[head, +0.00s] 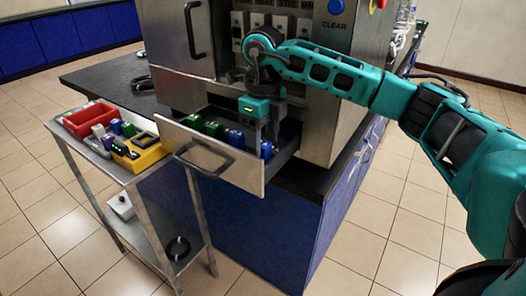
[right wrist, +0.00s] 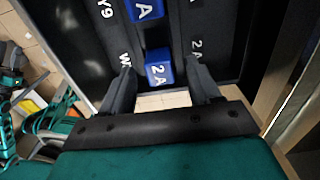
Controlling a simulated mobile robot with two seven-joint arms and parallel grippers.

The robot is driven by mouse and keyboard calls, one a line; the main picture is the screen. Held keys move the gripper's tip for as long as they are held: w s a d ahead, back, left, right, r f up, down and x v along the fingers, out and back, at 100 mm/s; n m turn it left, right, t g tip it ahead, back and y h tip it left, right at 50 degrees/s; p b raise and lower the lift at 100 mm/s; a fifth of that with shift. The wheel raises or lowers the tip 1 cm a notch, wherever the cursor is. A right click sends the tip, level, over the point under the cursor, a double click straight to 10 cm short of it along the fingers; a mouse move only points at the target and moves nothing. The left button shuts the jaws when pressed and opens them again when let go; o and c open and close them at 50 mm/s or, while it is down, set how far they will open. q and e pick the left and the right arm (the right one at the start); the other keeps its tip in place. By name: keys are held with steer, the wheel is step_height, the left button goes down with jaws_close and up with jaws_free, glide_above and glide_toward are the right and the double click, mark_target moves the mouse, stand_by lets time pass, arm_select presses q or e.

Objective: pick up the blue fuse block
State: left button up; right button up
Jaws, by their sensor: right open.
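Blue fuse blocks stand in the open drawer (head: 222,164). In the head view one blue block (head: 235,138) is left of my right gripper (head: 262,134), and another (head: 266,150) shows just below its fingers. In the right wrist view a blue block marked 2 A (right wrist: 158,69) lies between the two spread fingers of my right gripper (right wrist: 159,76). A second blue block (right wrist: 145,9) is farther up the same row. My right gripper is open and reaches down into the drawer. I cannot tell whether its fingers touch the block. My left gripper is out of view.
Green blocks (head: 213,129) stand in the drawer's left part. The steel cabinet (head: 334,112) rises close behind the drawer. A metal cart (head: 116,172) at left carries a red bin (head: 90,118) and a yellow device (head: 140,153). Floor at right is clear.

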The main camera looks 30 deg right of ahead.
steer(key=c, duration=1.1)
steer(key=shift+r, duration=0.15)
steer(key=shift+c, duration=0.2)
